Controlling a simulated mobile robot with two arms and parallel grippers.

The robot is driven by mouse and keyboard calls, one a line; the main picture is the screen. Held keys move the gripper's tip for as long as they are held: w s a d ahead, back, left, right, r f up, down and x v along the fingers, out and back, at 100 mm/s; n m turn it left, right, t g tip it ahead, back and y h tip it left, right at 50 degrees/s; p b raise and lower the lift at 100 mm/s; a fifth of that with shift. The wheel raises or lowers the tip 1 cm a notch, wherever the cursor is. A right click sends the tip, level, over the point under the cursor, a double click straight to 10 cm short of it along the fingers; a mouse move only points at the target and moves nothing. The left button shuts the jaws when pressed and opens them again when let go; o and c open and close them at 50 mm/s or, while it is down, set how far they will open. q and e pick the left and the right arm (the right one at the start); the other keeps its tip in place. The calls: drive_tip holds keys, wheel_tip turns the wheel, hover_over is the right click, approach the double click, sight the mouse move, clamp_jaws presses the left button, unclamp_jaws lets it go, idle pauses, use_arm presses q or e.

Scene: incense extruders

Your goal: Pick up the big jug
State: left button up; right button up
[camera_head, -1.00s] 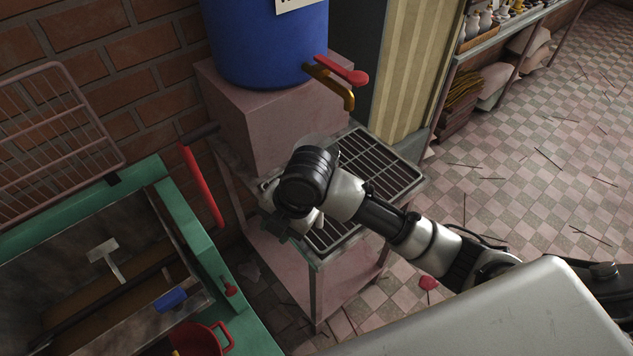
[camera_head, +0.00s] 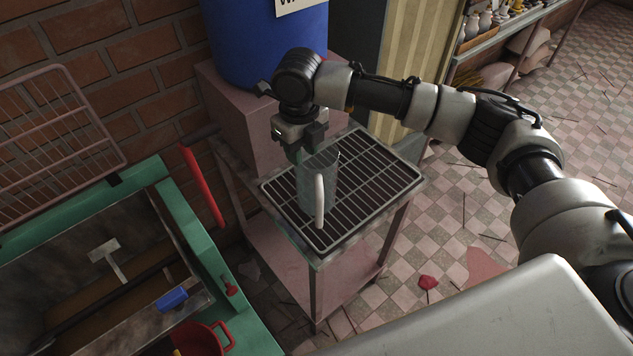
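The big jug (camera_head: 328,188), grey and see-through with a pale upright handle, stands on the black grate (camera_head: 375,185) of the small pink stand. My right gripper (camera_head: 303,150) points down at the jug's rim, on its far left side, and overlaps the rim in the picture. Its fingertips are dark and small, partly lost against the jug. I cannot tell whether they are apart or closed on the rim. My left gripper is not in view.
A blue barrel (camera_head: 235,45) stands on a pink block (camera_head: 240,120) behind the jug. A green-rimmed trough (camera_head: 190,225) with a red lever (camera_head: 203,187) is at the left. A red mug (camera_head: 200,340) is at the bottom left. Checkered floor (camera_head: 440,215) is open at the right.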

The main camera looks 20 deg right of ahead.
wheel_tip(320, 180, down, 6)
drive_tip(key=p, duration=0.1)
drive_tip(key=shift+a+p, duration=0.2)
drive_tip(key=shift+p, duration=0.1)
clamp_jaws()
